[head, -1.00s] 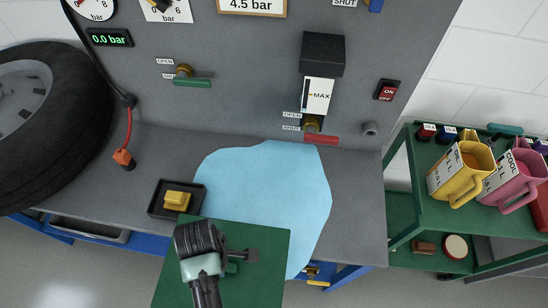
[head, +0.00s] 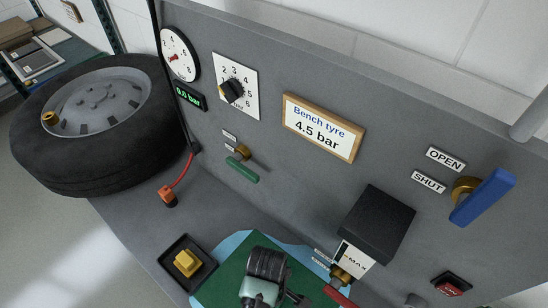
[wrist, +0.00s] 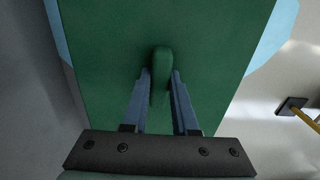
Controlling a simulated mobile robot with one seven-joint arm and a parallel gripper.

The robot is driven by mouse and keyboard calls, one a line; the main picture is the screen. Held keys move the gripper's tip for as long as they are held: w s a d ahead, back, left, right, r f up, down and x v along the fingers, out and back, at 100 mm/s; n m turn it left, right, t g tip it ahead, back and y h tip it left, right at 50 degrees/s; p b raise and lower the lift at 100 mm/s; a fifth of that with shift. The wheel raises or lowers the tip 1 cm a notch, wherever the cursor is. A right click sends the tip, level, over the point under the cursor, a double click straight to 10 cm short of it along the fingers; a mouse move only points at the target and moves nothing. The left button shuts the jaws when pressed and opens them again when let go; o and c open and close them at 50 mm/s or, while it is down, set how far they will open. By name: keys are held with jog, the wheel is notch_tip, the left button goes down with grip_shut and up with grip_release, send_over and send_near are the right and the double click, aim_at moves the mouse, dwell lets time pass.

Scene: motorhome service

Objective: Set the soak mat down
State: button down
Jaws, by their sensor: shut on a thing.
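The soak mat is a flat green sheet (head: 222,281) with a raised green grip (wrist: 161,66) in its middle. My gripper (wrist: 160,84) is shut on this grip, one blue-grey finger on each side. In the head view the mat is at the bottom, over part of a light blue puddle (head: 231,244) on the grey bench. Blue also shows past the mat's edges in the wrist view (wrist: 277,42). The mat's front part is cut off in the head view. I cannot tell whether the mat touches the bench.
A black tray with a yellow block (head: 187,263) stands just left of the mat. A black box (head: 376,235) and a red lever (head: 339,297) are close on the right. A tyre (head: 95,130) lies at the left. The grey panel (head: 290,190) rises behind.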

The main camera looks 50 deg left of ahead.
jog(key=shift+f, duration=3.4)
jog(key=shift+f, duration=0.15)
jog(key=c, duration=0.7)
grip_release()
notch_tip(320, 180, up, 12)
jog(key=shift+r, duration=0.15)
